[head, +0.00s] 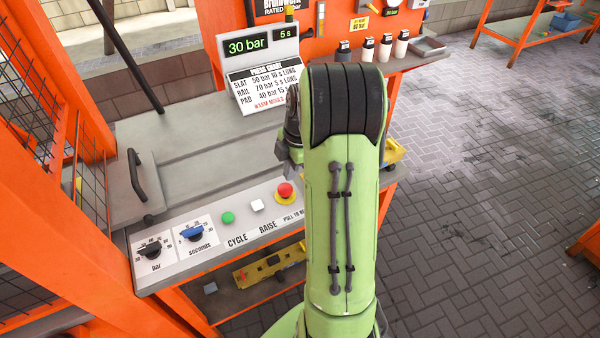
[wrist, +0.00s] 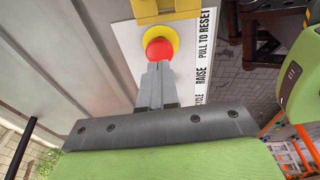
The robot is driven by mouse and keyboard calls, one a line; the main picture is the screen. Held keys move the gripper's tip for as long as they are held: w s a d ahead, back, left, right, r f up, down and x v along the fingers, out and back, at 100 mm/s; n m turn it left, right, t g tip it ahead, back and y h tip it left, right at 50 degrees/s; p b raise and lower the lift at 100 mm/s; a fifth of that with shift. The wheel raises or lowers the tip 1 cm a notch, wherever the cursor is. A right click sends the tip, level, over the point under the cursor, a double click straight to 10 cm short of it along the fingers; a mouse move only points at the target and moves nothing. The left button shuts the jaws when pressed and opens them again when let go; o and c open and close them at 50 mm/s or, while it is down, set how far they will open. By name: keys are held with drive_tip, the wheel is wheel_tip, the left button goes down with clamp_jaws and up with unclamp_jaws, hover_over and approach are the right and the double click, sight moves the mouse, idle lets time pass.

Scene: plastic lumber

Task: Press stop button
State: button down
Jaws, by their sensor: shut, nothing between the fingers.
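The red stop button (head: 285,190) sits on a yellow round base on the control panel, by a "PULL TO RE…" label. In the wrist view the red button (wrist: 159,49) is just beyond my gripper (wrist: 158,68). The two grey fingers are shut together with nothing between them. Their tips overlap the button's lower edge in that view; I cannot tell whether they touch it.
Left of the red button are a white RAISE button (head: 257,206), a green CYCLE button (head: 228,218), a blue seconds knob (head: 194,232) and a black bar knob (head: 151,250). A display (head: 262,45) reads 30 bar and 5 s. Orange frame posts stand at left.

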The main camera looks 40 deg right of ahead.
wheel_tip(320, 180, up, 10)
drive_tip(key=s+d+p, duration=0.1)
drive_tip(key=p, duration=0.1)
drive_tip(key=shift+d+f, duration=0.1)
drive_tip(key=s+a+r+m+t+p, duration=0.1)
drive_tip(key=s+a+r+m, duration=0.1)
drive_tip(key=a+r, duration=0.3)
drive_tip(key=s+a+r+m+h+p, duration=0.1)
drive_tip(key=a+r+m, duration=0.15)
drive_tip(key=a, duration=0.35)
drive_tip(key=s+a+r+m+t+p, duration=0.1)
drive_tip(key=s+a+r+m, duration=0.15)
drive_tip(key=a, duration=0.35)
drive_tip(key=s+a+m+t+p, duration=0.1)
drive_tip(key=s+a+m, duration=0.2)
drive_tip(key=s+m, duration=0.1)
drive_tip(key=s+a+r+m+t+p, duration=0.1)
drive_tip(key=s+a+m, duration=0.2)
drive_tip(key=s, duration=0.3)
drive_tip(key=shift+s+a+r+m, duration=0.2)
drive_tip(key=shift+s+a+m, duration=0.05)
drive_tip(key=shift+m, duration=0.15)
